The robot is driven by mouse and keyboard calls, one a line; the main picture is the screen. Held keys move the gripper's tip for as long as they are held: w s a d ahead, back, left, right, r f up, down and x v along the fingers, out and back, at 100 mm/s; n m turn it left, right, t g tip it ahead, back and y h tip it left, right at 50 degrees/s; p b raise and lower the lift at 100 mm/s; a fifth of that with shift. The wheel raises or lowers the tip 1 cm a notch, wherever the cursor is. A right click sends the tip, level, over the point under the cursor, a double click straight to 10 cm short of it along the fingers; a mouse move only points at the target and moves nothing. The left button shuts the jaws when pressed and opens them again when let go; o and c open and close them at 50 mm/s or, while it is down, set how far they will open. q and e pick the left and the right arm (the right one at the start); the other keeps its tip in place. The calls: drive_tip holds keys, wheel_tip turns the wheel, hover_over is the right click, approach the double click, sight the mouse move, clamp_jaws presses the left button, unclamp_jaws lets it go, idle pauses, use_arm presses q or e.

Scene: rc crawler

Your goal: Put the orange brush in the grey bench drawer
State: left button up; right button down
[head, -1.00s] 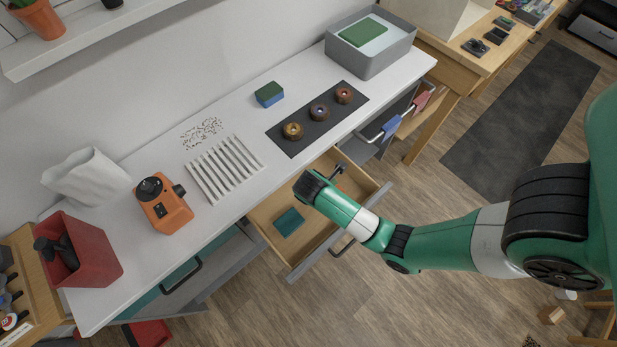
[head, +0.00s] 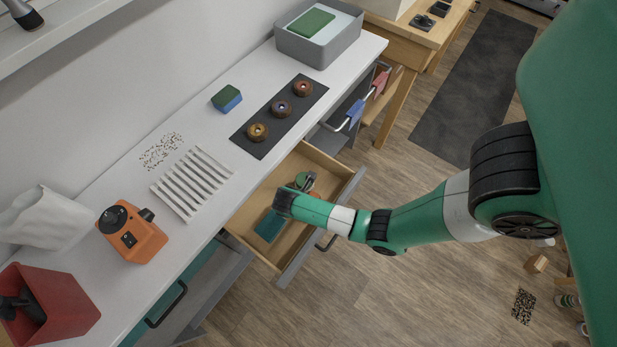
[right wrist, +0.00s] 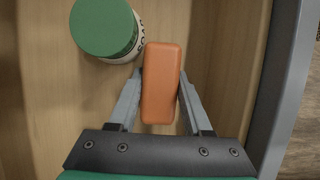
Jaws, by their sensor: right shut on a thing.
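The grey bench drawer (head: 292,268) is pulled open in the head view, with a pale wooden inside. My right gripper (head: 311,183) reaches down into the open drawer. The right wrist view shows the two fingers of the right gripper (right wrist: 160,88) closed on the sides of the orange brush (right wrist: 160,95), a rounded orange block. The brush is over the drawer's wooden floor; I cannot tell whether it touches it. In the head view my arm mostly hides the brush. My left gripper is not in view.
A green-lidded jar (right wrist: 103,27) stands in the drawer close beside the brush. A teal block (head: 270,225) lies nearer the drawer's left side. The grey drawer wall (right wrist: 278,85) runs to the right of the gripper. The white bench top (head: 197,110) holds an orange machine (head: 135,238) and a slatted rack.

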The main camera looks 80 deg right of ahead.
drive_tip(key=shift+c, duration=1.7)
unclamp_jaws()
drive_tip(key=shift+f, duration=0.1)
drive_tip(key=shift+r, duration=0.35)
drive_tip(key=p+v, duration=0.1)
drive_tip(key=v, duration=0.6)
drive_tip(key=shift+w+a+r, duration=0.1)
drive_tip(key=shift+w+a, duration=0.05)
drive_tip(key=p+v, duration=0.3)
drive_tip(key=shift+a+r, duration=0.1)
drive_tip(key=shift+r, duration=0.3)
drive_tip(key=shift+w+a+r+p, duration=0.1)
drive_tip(key=shift+a+r+p, duration=0.15)
drive_tip(key=shift+p, duration=0.2)
